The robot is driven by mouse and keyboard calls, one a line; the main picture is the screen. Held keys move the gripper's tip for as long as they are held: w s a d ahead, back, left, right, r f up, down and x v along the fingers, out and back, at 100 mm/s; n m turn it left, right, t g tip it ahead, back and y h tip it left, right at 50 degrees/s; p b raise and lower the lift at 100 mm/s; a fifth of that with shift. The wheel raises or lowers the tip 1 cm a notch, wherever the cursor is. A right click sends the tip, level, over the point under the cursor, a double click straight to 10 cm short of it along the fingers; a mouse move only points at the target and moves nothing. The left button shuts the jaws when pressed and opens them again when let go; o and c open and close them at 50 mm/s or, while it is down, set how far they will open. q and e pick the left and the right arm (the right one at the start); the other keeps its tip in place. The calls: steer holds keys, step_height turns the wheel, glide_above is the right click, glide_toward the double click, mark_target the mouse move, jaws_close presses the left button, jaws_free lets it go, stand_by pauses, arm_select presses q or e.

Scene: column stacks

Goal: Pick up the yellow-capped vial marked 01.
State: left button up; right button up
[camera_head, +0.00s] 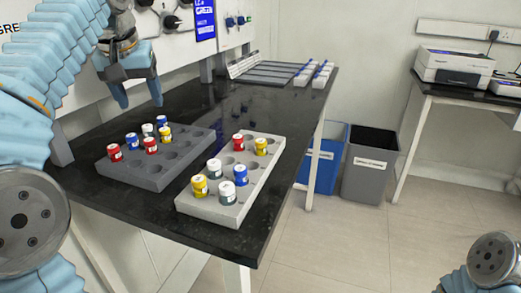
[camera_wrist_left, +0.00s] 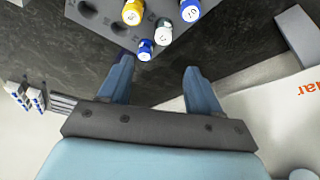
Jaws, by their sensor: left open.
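Three yellow-capped vials show in the head view. One (camera_head: 165,134) is in the dark grey rack (camera_head: 150,178), and two, a rear one (camera_head: 261,147) and a front one (camera_head: 199,188), are in the light grey rack (camera_head: 240,207). Their markings are too small to read there. The dark rack's yellow-capped vial also shows in the left wrist view (camera_wrist_left: 132,12), beside white and blue caps; its number is unclear. My left gripper (camera_head: 140,103) is open and empty above the table, behind the dark rack; its two fingers (camera_wrist_left: 158,68) are apart. My right gripper is out of view.
Red (camera_head: 114,152), blue and white caps stand close around the dark rack's yellow one. The light rack holds red, blue (camera_head: 240,175) and white caps too. A machine (camera_head: 185,25) stands along the table's back. The black tabletop (camera_head: 225,110) is clear behind the racks.

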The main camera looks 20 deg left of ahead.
arm_select(q)
steer(key=shift+d, duration=0.2)
steer(key=shift+c, duration=1)
steer(key=d+r+m+h, duration=0.1)
steer(key=d+m, duration=0.1)
steer(key=d, duration=0.2)
steer(key=d+r+m+h, duration=0.1)
steer(key=d+m, duration=0.2)
steer(key=d, duration=0.2)
steer(key=d+r+m+h, duration=0.1)
steer(key=d+r+m, duration=0.1)
steer(key=d, duration=0.2)
steer(key=shift+s+d, duration=0.15)
steer(key=shift+s, duration=0.2)
steer(key=m+h, duration=0.2)
steer(key=m, duration=0.3)
glide_toward(260, 141)
steer(key=f, duration=0.1)
steer(key=w+f, duration=0.1)
steer(key=f, duration=0.1)
steer(key=shift+w+d+g, duration=0.3)
steer(key=shift+d+g, duration=0.1)
steer(key=x, duration=0.5)
steer(key=shift+w+d+f, duration=0.1)
steer(key=shift+f, duration=0.15)
steer(key=shift+c, duration=0.5)
jaws_close()
